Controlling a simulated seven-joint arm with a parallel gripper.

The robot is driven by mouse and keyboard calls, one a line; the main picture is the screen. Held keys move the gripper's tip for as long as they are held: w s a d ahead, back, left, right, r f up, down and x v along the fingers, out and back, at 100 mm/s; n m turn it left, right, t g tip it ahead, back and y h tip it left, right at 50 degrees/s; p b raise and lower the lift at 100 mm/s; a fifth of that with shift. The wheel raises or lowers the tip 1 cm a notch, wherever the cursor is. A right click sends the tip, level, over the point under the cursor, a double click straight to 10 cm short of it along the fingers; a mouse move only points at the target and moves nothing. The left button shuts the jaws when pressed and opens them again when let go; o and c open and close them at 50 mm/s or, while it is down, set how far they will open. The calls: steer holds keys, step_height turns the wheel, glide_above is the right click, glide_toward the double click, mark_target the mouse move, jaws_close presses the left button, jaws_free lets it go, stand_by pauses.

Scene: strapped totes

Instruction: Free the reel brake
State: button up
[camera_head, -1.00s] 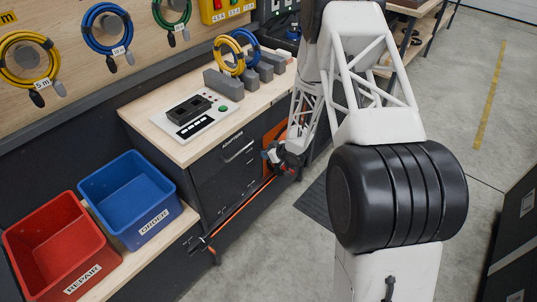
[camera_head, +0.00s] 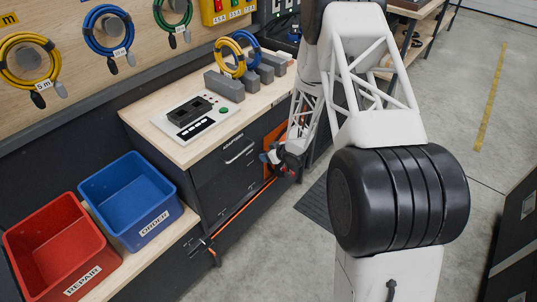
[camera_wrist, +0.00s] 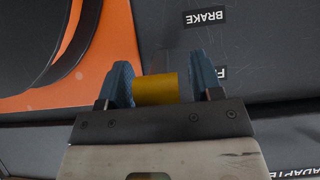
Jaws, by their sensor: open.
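My gripper (camera_wrist: 162,75) is open in the wrist view, with its two blue fingers on either side of a yellow cylindrical part (camera_wrist: 156,91). The yellow part lies nearer the left finger; I cannot tell whether they touch. A BRAKE label (camera_wrist: 205,18) is on the dark panel beyond, to the right. The orange reel face (camera_wrist: 110,45) with a black round part is at the left. In the head view my gripper (camera_head: 267,155) is low at the front of the bench cabinet, beside the orange panel (camera_head: 271,136). The yellow part cannot be made out there.
A second label starting with F (camera_wrist: 222,72) is partly hidden by the right finger. An orange rod or cable (camera_head: 235,212) runs low along the cabinet front. A blue ORDER bin (camera_head: 165,212) and red REPAIR bin (camera_head: 85,276) stand left.

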steer(key=shift+r, duration=0.1)
steer(key=v, duration=0.7)
steer(key=shift+s+d, duration=0.25)
steer(key=shift+r, duration=0.1)
stand_by(0.5)
steer(key=s+d+r+m+h, duration=0.2)
steer(key=s+d+r+h, duration=0.15)
steer(key=r, duration=0.65)
steer(key=s+d+r+m+h, duration=0.15)
steer(key=s+r, duration=0.25)
steer(key=r, duration=0.6)
steer(key=s+d+r+m+h, duration=0.2)
steer(key=s+d+r+h, duration=0.15)
steer(key=r, duration=0.65)
steer(key=s+r+m+g, duration=0.1)
steer(key=s+r, duration=0.3)
steer(key=s, duration=0.8)
steer(key=s+a+r+m+g, duration=0.1)
steer(key=s+r, duration=0.4)
steer(key=s, duration=0.7)
steer(key=s+a+r+m+g, duration=0.1)
steer(key=s+r, duration=0.4)
steer(key=s, duration=0.6)
steer(key=shift+s+m+g+y, duration=0.35)
steer(key=shift+s+g+y, duration=0.1)
steer(key=shift+g, duration=0.45)
